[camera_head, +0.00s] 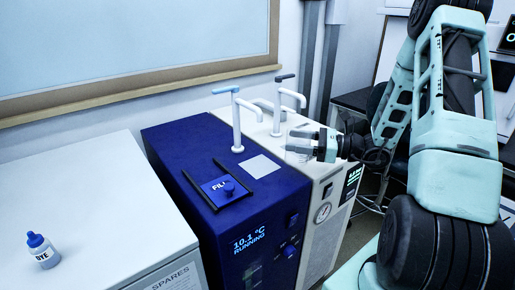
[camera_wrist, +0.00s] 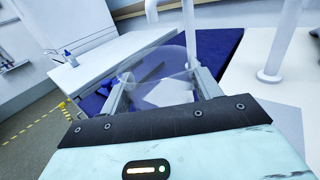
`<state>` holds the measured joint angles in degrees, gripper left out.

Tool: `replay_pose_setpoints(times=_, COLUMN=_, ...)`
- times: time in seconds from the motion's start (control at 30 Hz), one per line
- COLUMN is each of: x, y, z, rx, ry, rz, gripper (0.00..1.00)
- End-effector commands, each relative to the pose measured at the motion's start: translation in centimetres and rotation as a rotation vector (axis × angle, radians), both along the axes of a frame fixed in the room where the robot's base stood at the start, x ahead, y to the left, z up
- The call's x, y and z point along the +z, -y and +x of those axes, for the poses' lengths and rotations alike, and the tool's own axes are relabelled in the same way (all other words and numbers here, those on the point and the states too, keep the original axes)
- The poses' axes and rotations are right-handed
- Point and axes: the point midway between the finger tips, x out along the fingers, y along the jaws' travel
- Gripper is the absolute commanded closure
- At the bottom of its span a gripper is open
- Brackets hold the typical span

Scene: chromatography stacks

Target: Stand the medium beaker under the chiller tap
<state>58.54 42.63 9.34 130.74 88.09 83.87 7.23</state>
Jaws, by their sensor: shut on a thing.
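The clear medium beaker (camera_head: 298,141) is held by my gripper (camera_head: 313,144), above the top of the white unit. In the wrist view the beaker (camera_wrist: 163,68) sits between the two fingers (camera_wrist: 160,92), which are shut on it. The dark blue chiller (camera_head: 165,145) stands to the left, its display reading 10.1 °C RUNNING. Its white tap (camera_head: 237,122) with a blue handle rises from the top. A pale square (camera_head: 262,167) lies on the chiller top near the tap; nothing stands on it.
The white unit (camera_head: 318,178), with a gauge and a dark-handled tap (camera_head: 278,115), adjoins the chiller; this tap is close to the beaker. A FILL control (camera_head: 226,187) sits on the chiller top. A white cabinet (camera_head: 85,185) at left bears a dye bottle (camera_head: 42,250).

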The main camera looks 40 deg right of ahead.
Motion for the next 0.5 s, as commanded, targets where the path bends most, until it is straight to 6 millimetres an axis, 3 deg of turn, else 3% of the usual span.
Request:
replay_pose_setpoints(times=0.3, x=0.1, y=-5.0, z=6.0, rx=0.003, ry=0.001, rz=0.001, gripper=0.61)
replay_pose_setpoints(times=0.5, x=0.0, y=-6.2, z=7.6, rx=0.000, ry=0.002, rz=-0.001, gripper=0.61)
